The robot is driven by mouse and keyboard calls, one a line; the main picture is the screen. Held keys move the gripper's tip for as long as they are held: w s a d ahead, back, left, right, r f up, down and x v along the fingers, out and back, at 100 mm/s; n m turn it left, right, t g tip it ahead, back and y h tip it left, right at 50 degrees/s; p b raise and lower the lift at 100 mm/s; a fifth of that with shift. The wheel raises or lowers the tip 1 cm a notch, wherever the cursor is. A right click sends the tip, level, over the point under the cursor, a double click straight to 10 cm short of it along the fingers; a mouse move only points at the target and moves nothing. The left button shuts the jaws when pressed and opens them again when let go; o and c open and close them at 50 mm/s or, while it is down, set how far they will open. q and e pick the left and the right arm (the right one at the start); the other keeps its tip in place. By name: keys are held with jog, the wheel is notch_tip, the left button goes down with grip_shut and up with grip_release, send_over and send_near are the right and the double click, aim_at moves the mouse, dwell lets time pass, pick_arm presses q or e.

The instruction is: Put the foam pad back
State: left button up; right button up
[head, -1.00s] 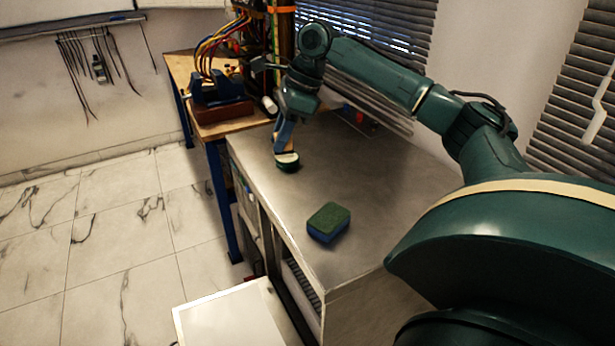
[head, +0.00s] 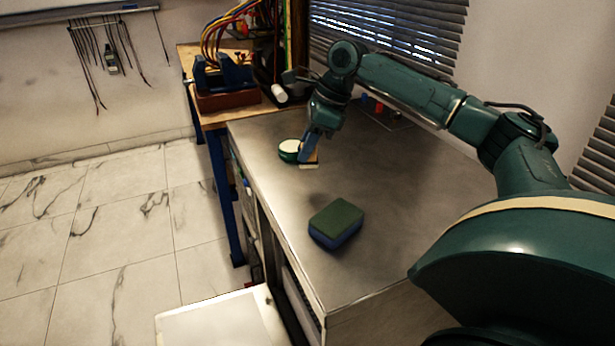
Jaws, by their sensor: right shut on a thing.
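My right gripper (head: 309,154) points down over the far left part of the metal bench top. It is shut on a small tan piece (head: 313,157) with a pale lower edge, largely hidden by the fingers. A round green tin (head: 288,151) with a white top stands just left of the fingers; I cannot tell whether they touch. A block with a green top and blue lower part (head: 336,223), like a foam pad or sponge, lies on the bench nearer me, apart from the gripper. I cannot tell which of these is the foam pad. My left gripper is out of view.
The metal bench (head: 390,220) has free room around the block. A wooden bench (head: 215,119) behind holds a blue vise (head: 224,76), coloured cables and a white roll. Small red and blue items stand by the blinds. A white surface (head: 220,322) is low at front left.

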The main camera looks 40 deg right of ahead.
aim_at(306, 168)
notch_tip(306, 168, down, 5)
jog(key=shift+r+b, duration=0.1)
jog(key=shift+b, duration=0.4)
jog(key=shift+f, duration=0.35)
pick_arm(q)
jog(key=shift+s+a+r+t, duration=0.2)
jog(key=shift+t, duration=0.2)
pick_arm(e)
jog(key=shift+r, duration=0.1)
jog(key=o, duration=0.9)
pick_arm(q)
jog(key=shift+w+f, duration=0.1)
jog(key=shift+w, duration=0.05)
